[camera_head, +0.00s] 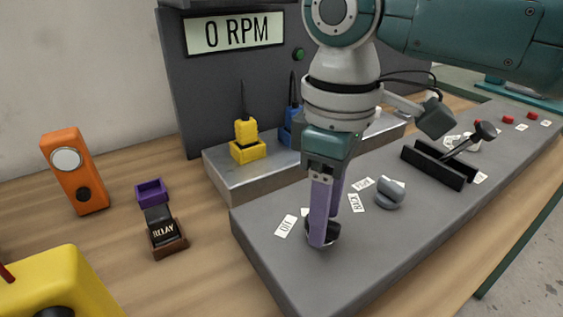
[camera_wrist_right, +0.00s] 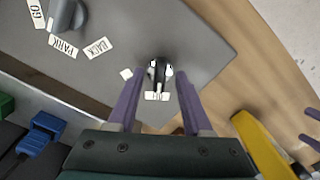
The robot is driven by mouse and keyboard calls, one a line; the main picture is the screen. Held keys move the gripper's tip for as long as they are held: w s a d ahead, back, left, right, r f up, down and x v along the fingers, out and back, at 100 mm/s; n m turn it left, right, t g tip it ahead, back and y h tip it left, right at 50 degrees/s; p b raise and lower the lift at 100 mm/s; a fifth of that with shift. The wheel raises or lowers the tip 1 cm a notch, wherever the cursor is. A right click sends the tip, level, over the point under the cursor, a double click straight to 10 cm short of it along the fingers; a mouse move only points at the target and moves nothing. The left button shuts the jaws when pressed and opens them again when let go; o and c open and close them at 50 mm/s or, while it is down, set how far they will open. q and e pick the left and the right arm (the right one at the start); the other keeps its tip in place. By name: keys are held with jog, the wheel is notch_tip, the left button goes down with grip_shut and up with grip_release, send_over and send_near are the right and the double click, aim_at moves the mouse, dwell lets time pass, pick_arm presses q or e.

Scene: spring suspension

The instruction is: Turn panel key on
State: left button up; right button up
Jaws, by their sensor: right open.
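The panel key (camera_head: 334,232) is a small dark knob low on the near end of the grey control panel (camera_head: 285,262), mostly hidden behind a finger. My right gripper (camera_head: 325,232) points down over it, open, with its purple fingers on either side. In the right wrist view the key (camera_wrist_right: 158,72) shows dark with pale patches between the spread fingertips; I cannot tell whether they touch it. A white label (camera_head: 286,226) lies beside it. Two purple finger-like pieces (camera_wrist_right: 311,128) at that view's right edge look like my left gripper, cut off.
A grey knob (camera_head: 390,194) with labels and a black lever slot (camera_head: 438,165) stand further along the panel. Behind are yellow (camera_head: 247,142) and blue plugs and a display (camera_head: 234,33) reading 0 RPM. An orange device (camera_head: 74,174) and relay (camera_head: 163,232) stand left on the wooden table.

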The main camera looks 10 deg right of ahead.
jog(key=shift+f, duration=0.3)
grip_shut()
dwell(0.5)
